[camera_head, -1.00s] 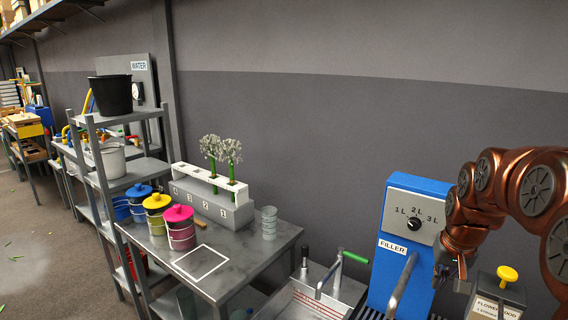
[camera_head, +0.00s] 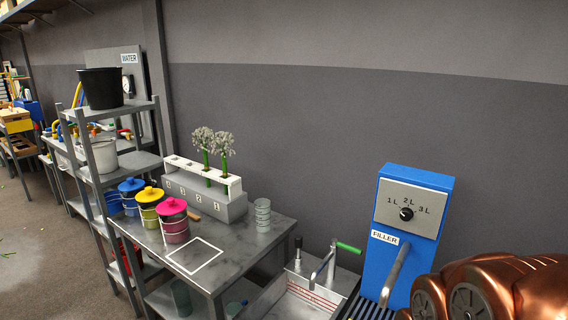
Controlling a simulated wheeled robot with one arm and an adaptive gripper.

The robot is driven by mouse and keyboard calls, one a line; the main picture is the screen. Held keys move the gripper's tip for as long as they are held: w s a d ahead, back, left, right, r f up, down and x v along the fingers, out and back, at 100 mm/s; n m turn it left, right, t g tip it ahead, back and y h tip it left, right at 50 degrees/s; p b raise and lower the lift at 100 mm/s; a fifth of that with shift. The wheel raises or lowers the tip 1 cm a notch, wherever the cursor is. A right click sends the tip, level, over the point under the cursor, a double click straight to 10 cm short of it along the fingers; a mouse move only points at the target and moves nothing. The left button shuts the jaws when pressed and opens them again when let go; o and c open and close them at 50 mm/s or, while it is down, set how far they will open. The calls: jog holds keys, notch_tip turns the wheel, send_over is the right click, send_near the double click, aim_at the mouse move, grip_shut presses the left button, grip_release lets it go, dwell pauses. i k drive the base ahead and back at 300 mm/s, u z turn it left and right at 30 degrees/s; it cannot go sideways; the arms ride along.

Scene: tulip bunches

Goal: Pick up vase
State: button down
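A clear ribbed glass vessel (camera_head: 263,215), which may be the vase, stands upright at the right back of the grey metal table (camera_head: 236,258). Other clear vessels (camera_head: 181,297) sit on the shelf below the tabletop, partly cut off by the frame edge. My gripper is out of the picture; only copper links of my arm show at the bottom right, well apart from the glass vessel.
A white rack (camera_head: 205,203) with two white flowers stands behind blue, yellow and pink lidded buckets (camera_head: 174,220). A white square outline (camera_head: 195,258) on the table is empty. A sink with a green-handled tap (camera_head: 347,247) and a blue filler (camera_head: 405,235) stand to the right.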

aim_at(182, 298)
jog(key=z, duration=1.2)
jog(key=k, duration=0.45)
jog(key=z, duration=0.05)
jog(key=i, duration=0.5)
jog(key=u, duration=2.85)
jog(key=i, duration=0.4)
jog(key=u, duration=0.45)
